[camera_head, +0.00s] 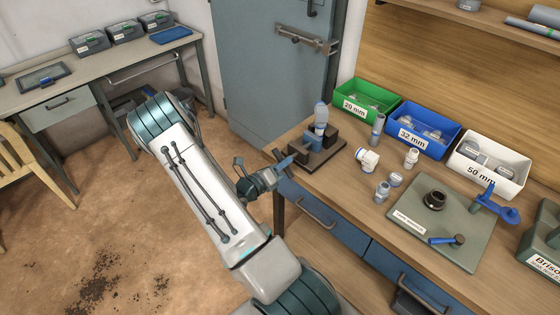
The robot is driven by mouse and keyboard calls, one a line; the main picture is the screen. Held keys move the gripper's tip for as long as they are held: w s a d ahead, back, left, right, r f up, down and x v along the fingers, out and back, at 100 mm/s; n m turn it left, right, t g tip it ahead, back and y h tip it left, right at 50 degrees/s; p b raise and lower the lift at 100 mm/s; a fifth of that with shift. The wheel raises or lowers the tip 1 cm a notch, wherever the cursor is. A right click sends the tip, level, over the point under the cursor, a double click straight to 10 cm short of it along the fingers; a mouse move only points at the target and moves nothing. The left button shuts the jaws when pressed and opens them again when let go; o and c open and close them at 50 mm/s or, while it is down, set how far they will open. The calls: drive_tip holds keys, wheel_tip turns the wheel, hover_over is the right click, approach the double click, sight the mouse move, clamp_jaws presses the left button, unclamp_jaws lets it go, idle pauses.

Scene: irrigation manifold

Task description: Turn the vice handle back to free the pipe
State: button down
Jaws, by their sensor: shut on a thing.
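The vice (326,136) stands at the left end of the workbench, on a dark base plate (322,163). A short grey-blue pipe piece (321,115) stands upright in it, with a blue band near its lower end. My gripper (283,162) reaches in from the left, at the front left side of the vice. It is shut on the vice handle (278,154), a small dark part showing at the fingertips. The fingers and the vice body hide most of the handle and screw, so the handle's angle is hard to tell.
Green (365,97), blue (425,130) and white (490,167) bins line the bench's back. Loose white and grey fittings (368,160) lie right of the vice. A grey-green board (432,215) holds a black ring and blue tools.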

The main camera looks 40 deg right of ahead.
drive_tip(key=shift+n, duration=0.3)
drive_tip(key=shift+r+n+p, duration=0.15)
drive_tip(key=shift+n+p, duration=0.55)
drive_tip(key=shift+p, duration=0.15)
drive_tip(key=shift+n+p, duration=0.5)
drive_tip(key=shift+n, duration=0.4)
drive_tip(key=c, duration=1.3)
unclamp_jaws()
drive_tip(key=shift+f, duration=0.2)
drive_tip(key=shift+a, duration=0.1)
drive_tip(key=a, duration=0.7)
drive_tip(key=shift+s, duration=0.25)
drive_tip(key=shift+d, duration=0.1)
